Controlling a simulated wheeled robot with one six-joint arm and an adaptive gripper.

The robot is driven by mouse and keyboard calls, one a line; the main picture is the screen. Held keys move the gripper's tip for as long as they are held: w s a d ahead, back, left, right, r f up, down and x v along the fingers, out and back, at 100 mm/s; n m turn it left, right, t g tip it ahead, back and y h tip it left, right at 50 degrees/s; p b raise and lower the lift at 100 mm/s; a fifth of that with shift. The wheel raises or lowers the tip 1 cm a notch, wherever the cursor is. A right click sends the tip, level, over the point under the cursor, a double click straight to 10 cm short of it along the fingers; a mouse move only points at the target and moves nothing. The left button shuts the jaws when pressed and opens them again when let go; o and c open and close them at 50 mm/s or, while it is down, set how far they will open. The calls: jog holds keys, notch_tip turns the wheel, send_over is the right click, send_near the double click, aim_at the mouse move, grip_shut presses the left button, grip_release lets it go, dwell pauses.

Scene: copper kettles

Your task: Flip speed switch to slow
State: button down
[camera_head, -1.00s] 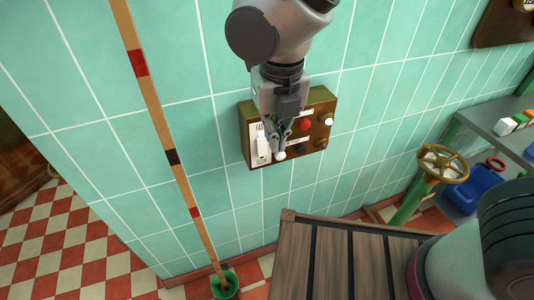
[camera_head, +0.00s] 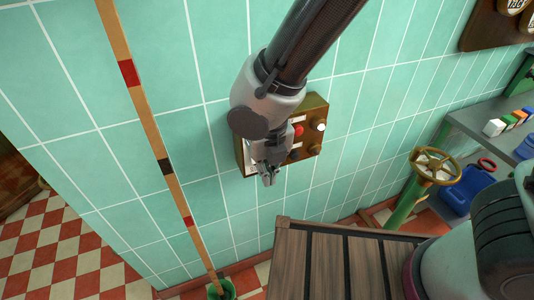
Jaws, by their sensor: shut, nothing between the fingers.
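The control panel (camera_head: 316,108) is a brass-coloured box on the tiled wall, partly behind my arm. Its right part shows a red button (camera_head: 298,130), a white knob (camera_head: 319,127) and a brass knob (camera_head: 315,148). Only a thin strip of the white switch plate (camera_head: 247,153) shows at the left. The speed switch and its lettering are hidden behind my arm and gripper, so its position cannot be read. My gripper (camera_head: 268,181) is shut and empty, pointing down at the panel's lower edge. I cannot tell whether it touches the panel.
A striped wooden pole (camera_head: 165,155) leans left of the panel, its foot in a green holder (camera_head: 221,291). A slatted wooden surface (camera_head: 330,265) is below. A brass valve wheel (camera_head: 437,166) and a shelf with coloured blocks (camera_head: 510,122) are at the right.

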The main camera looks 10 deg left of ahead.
jog(key=shift+w+a+f, duration=0.25)
jog(key=shift+w+a, duration=0.3)
jog(key=shift+w, duration=0.3)
jog(key=shift+w+a+f, duration=0.25)
jog(key=shift+w+a, duration=0.3)
jog(key=shift+w, duration=0.3)
jog(key=shift+w+a+f, duration=0.15)
jog(key=shift+w+f, duration=0.15)
jog(key=shift+f, duration=0.05)
jog(key=shift+r, duration=0.8)
